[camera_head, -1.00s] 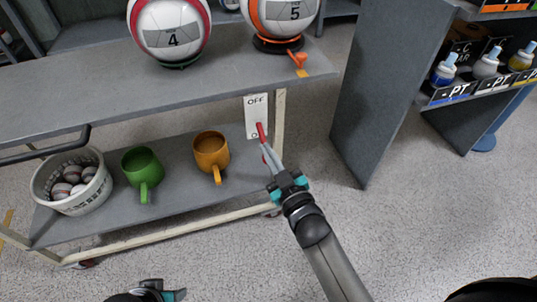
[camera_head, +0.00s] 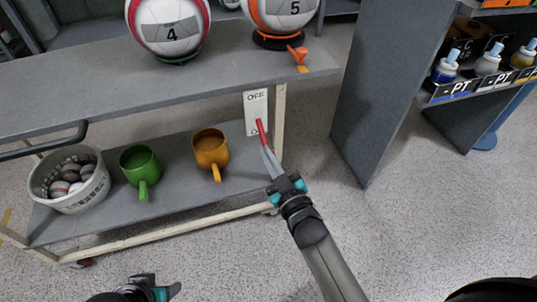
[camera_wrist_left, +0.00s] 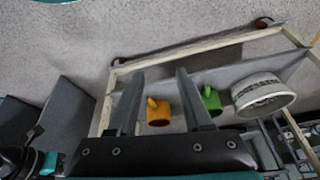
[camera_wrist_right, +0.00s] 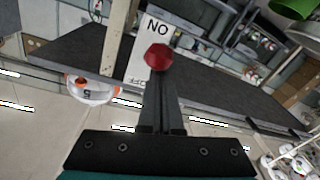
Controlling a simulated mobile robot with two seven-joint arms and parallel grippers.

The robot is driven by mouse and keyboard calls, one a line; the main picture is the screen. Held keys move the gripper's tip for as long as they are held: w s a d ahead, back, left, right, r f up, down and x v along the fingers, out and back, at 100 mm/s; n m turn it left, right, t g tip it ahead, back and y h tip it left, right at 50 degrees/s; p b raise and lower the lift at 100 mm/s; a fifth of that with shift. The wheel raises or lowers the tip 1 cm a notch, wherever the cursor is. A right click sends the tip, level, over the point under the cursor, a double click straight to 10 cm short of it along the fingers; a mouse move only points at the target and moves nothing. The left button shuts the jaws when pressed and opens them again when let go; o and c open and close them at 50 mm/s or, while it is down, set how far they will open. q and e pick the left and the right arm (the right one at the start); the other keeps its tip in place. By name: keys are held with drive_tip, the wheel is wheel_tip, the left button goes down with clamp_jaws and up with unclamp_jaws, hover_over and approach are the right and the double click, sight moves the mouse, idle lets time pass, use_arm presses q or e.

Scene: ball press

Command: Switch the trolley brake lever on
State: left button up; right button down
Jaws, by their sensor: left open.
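The trolley (camera_head: 90,95) has a white plate (camera_head: 256,105) on its end, with OFF at the top and ON at the bottom. A red brake lever (camera_head: 261,131) sticks out from the plate, slanting down toward ON. In the right wrist view its red knob (camera_wrist_right: 158,57) shows beside the ON label. My right gripper (camera_head: 265,150) is at the lever, and its fingers are close together. The fingertips (camera_wrist_right: 160,78) are at the knob's edge, on the OFF side; contact is hard to tell. My left gripper (camera_wrist_left: 157,72) is open and empty, away from the lever.
On the lower shelf stand a basket of balls (camera_head: 98,190), a green mug (camera_head: 140,163) and an orange mug (camera_head: 210,147). Two large balls sit on top. A grey shelf unit (camera_head: 375,90) stands to the right. The floor (camera_head: 430,220) between is clear.

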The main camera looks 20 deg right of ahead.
use_arm(q)
drive_tip(key=shift+r, duration=0.1)
use_arm(e)
drive_tip(key=shift+s+d+f, duration=0.1)
drive_tip(key=shift+f, duration=0.35)
drive_tip(key=shift+r, duration=0.1)
wheel_tip(320, 180, up, 4)
drive_tip(key=a+p, duration=0.1)
drive_tip(key=p, duration=0.3)
use_arm(q)
drive_tip(key=s+a+f+g+p, duration=0.2)
drive_tip(key=s+f, duration=0.3)
drive_tip(key=f, duration=0.7)
drive_tip(key=shift+a, duration=0.2)
use_arm(e)
drive_tip(key=s+f, duration=0.2)
drive_tip(key=s, duration=0.7)
drive_tip(key=shift+d, duration=0.45)
